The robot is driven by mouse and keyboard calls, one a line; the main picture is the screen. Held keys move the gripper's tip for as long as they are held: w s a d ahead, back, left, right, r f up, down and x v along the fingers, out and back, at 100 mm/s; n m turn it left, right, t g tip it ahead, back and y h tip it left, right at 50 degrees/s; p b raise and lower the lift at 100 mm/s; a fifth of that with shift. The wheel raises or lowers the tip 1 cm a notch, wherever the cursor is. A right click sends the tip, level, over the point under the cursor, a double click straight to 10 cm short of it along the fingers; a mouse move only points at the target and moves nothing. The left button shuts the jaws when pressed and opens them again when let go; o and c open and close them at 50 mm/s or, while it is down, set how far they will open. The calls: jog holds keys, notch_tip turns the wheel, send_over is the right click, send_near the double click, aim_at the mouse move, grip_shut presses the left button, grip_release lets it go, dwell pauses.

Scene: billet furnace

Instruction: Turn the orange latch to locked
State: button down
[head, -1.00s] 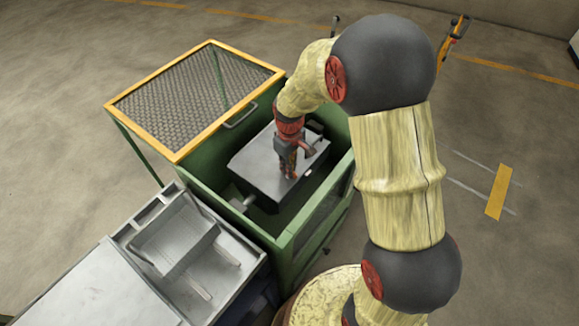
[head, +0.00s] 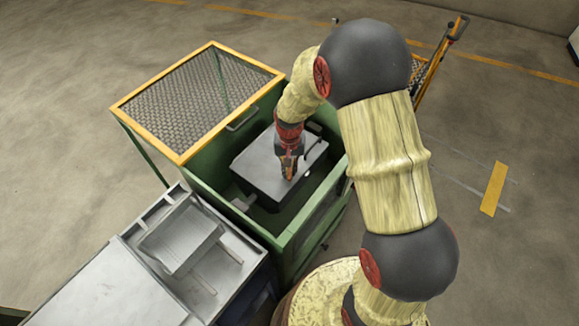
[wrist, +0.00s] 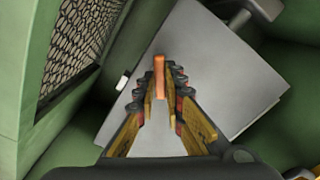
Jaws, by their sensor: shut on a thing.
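The orange latch (wrist: 159,76) shows in the wrist view as a narrow upright bar between my fingertips, above a grey metal plate (wrist: 215,75). My gripper (wrist: 160,85) is shut on it, with a finger at either side. In the head view my gripper (head: 288,172) points down onto the same grey plate (head: 262,165) inside the green enclosure (head: 292,236). There the fingers mostly hide the latch. I cannot tell the latch's locked position from these frames.
A yellow-framed mesh lid (head: 200,98) stands open at the enclosure's left. A grey metal tray (head: 180,240) sits on the unit at front left. The enclosure's green walls surround the plate closely. An orange-handled cart (head: 440,60) stands at the back right.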

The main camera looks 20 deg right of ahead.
aim_at(289, 172)
jog(key=m+p, duration=0.1)
jog(key=m, duration=0.2)
jog(key=shift+m, duration=0.3)
jog(key=shift+m+p, duration=0.55)
jog(key=shift+m, duration=1.15)
jog(key=c, duration=1.9)
grip_release()
notch_tip(289, 172, up, 12)
